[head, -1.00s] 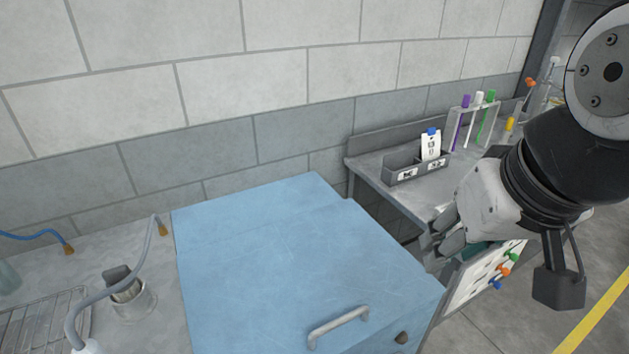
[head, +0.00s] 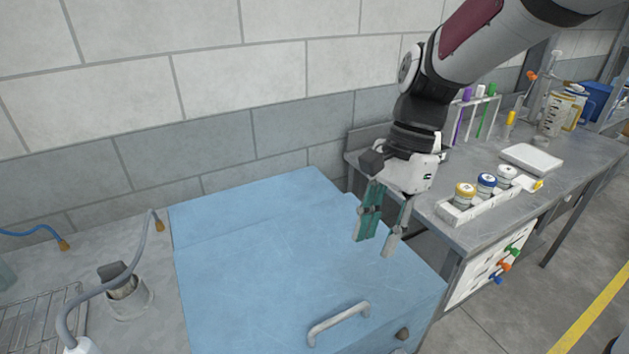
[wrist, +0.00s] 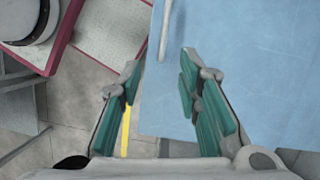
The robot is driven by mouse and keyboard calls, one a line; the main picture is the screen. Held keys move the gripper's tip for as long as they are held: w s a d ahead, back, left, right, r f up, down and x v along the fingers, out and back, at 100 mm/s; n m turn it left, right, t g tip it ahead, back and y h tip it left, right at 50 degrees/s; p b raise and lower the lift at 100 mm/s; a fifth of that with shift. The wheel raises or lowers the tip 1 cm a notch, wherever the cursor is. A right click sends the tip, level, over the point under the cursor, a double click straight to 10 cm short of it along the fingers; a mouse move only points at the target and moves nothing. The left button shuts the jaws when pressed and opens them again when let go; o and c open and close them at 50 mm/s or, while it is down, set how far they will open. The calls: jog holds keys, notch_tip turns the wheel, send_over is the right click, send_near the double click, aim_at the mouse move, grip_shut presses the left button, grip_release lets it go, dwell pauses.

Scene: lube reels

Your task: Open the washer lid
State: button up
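The washer is a blue box with a closed blue lid (head: 270,255) in the middle of the head view. A pale bar handle (head: 338,323) is fixed near the lid's front edge. The handle also shows in the wrist view (wrist: 165,30), just beyond and between the fingertips. My gripper (head: 375,246) is above the right part of the lid, pointing down, with its fingers apart and nothing between them. It is apart from the handle, which lies lower and to the left in the head view. The wrist view shows the green-padded fingers (wrist: 160,75) spread wide.
A grey bench (head: 475,235) stands to the right with a rack of jars (head: 480,196), a test tube rack (head: 480,115) and a white tray (head: 531,158). A metal counter with a curved hose (head: 110,285) is at left. A block wall is behind.

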notch_tip(320, 180, down, 2)
jog(key=w+a+f+m+g, duration=0.1)
jog(key=w+m, duration=0.1)
send_near(342, 314)
jog(key=shift+y, duration=0.3)
jog(key=x, duration=0.8)
jog(key=shift+d+f, duration=0.15)
jog(key=shift+d, duration=0.1)
jog(key=shift+c, duration=0.5)
grip_shut()
